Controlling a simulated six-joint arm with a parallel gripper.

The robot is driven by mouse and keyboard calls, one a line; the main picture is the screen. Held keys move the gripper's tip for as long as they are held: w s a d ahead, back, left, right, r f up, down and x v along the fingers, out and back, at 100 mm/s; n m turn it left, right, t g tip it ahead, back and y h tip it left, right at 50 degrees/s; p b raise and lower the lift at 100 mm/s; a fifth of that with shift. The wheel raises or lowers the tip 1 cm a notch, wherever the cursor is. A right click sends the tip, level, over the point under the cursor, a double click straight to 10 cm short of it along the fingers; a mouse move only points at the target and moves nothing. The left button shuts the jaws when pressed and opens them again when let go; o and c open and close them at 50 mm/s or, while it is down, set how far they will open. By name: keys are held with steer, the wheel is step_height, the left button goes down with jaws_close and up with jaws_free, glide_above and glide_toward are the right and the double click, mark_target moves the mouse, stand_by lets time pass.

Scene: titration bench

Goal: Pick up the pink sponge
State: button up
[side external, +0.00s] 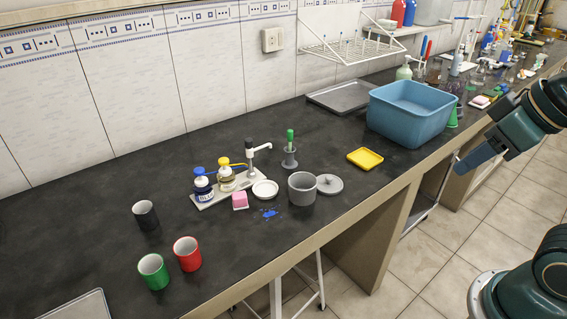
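The pink sponge (239,198) is a small pink block, in the side external view, on the dark bench left of centre. It rests on something thin and white, in front of the bottle tray. My gripper (462,165) is at the right, beyond the front edge of the bench and well away from the sponge. Its fingers show from the side as one blue-grey shape, so I cannot tell whether they are apart. Nothing is visible in it.
Close to the sponge are bottles on a tray (208,203), a white dish (265,190), a grey pot (302,188) and a blue spill (269,213). Red (187,254), green (153,271) and black (146,215) cups stand left. A blue tub (410,112) stands right.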

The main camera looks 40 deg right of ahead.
steer(key=w+a+n+g+y, duration=0.1)
steer(key=w+a+n, duration=0.25)
steer(key=w, duration=0.75)
steer(key=w+a+n+y, duration=0.2)
steer(key=w+a+n, duration=0.15)
steer(key=w, duration=0.75)
steer(key=w+a+f+n+g, duration=0.1)
steer(key=w+a+f+n, duration=0.25)
steer(key=w, duration=0.55)
steer(key=n+g+y, duration=0.1)
steer(key=n+y, duration=0.2)
glide_toward(240, 194)
step_height(240, 194, up, 3)
steer(key=d, duration=0.1)
steer(key=shift+s, duration=0.15)
steer(key=shift+f, duration=0.1)
steer(key=shift+x, duration=4.15)
